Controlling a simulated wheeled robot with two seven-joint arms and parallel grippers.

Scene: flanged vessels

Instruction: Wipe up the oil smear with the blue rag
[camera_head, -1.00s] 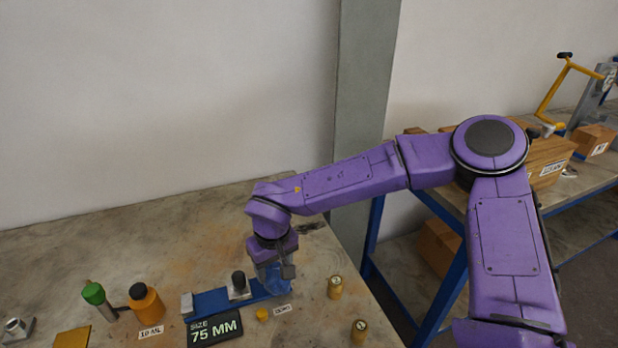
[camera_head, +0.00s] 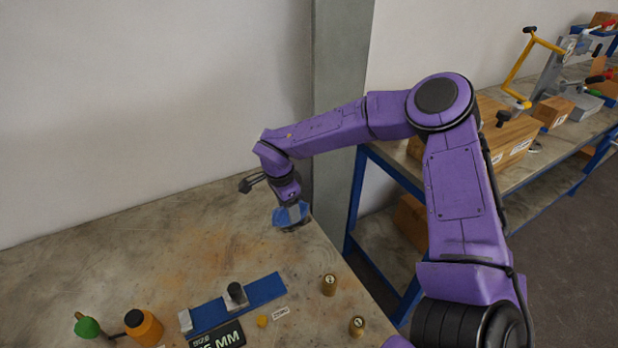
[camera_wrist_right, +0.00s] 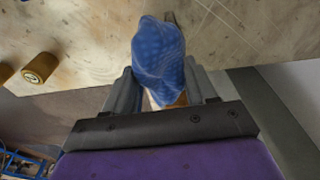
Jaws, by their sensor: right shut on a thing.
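The blue rag (camera_head: 290,214) is in my right gripper (camera_head: 288,204), low over the back right part of the workbench. In the right wrist view the rag (camera_wrist_right: 160,55) is bunched between the two shut fingers (camera_wrist_right: 165,88). The head view does not clearly show whether the rag touches the bench. A thin dark edge shows just under the rag in the head view, and a small dark patch shows beside it in the wrist view. This may be the oil smear, mostly hidden by the rag. My left gripper is out of view.
A blue fixture (camera_head: 262,289) with a black knob, a 75 MM sign (camera_head: 218,340), an orange bottle (camera_head: 144,327) and a green-capped item (camera_head: 87,326) stand at the front. Brass weights (camera_head: 329,285) stand near the right edge. The bench behind the fixture is clear.

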